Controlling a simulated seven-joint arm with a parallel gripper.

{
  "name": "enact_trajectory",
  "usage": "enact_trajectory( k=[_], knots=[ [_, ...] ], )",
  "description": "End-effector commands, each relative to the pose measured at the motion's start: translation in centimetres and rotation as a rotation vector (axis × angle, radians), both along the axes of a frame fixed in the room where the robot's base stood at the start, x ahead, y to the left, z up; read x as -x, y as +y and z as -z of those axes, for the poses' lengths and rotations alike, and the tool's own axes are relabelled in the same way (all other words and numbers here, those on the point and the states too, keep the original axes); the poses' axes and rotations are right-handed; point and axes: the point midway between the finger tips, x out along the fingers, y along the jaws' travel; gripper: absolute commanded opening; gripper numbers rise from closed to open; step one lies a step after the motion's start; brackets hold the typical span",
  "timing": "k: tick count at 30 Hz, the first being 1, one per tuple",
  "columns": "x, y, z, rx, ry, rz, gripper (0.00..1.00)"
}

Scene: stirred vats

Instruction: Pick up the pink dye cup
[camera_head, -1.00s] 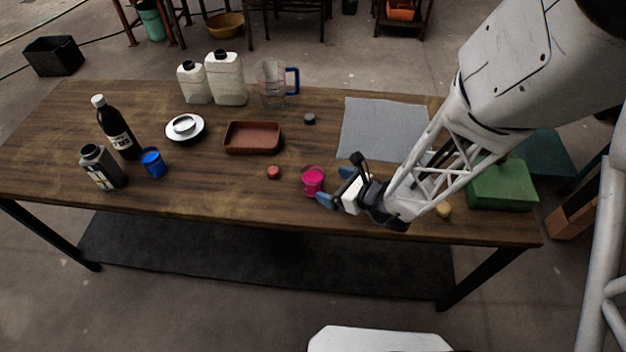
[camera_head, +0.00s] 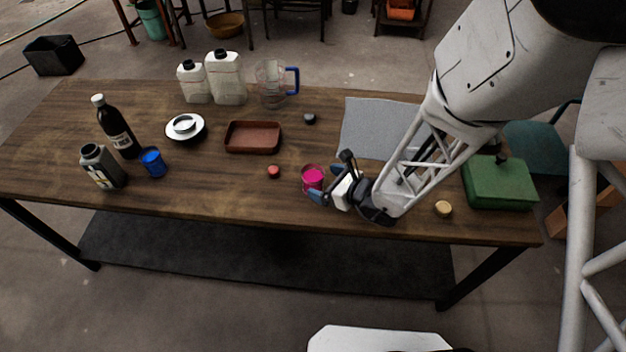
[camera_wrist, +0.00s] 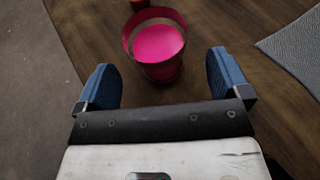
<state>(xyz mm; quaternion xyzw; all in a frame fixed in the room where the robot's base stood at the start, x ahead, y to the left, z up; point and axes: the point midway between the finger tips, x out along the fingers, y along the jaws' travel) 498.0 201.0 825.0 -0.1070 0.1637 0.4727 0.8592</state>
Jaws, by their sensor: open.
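The pink dye cup (camera_head: 312,181) stands upright near the front edge of the table, with pink dye inside. In the wrist view the cup (camera_wrist: 160,58) is just ahead of my gripper (camera_wrist: 163,78), roughly centred between its two blue fingertips. The fingers are apart, and I see no contact with the cup. In the head view my gripper (camera_head: 324,184) is at the cup's right side, and its near finger overlaps the cup's lower right edge in the picture.
A red cap (camera_head: 273,172) lies left of the cup. A brown tray (camera_head: 229,148) and a blue cup (camera_head: 153,162) are farther left. A grey mat (camera_head: 372,128) lies behind. A tan lid (camera_head: 443,208) and a green box (camera_head: 499,190) are at the right.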

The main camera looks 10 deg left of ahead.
Motion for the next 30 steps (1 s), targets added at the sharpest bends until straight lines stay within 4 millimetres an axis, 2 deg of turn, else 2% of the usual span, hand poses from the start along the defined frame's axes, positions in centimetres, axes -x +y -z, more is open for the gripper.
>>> enact_trajectory(
  k=[15,30],
  knots=[
    [-2.0,3.5,1.6,0.0,0.0,-0.002,0.95],
    [-2.2,3.7,1.7,0.0,-0.001,0.0,0.95]
  ],
)
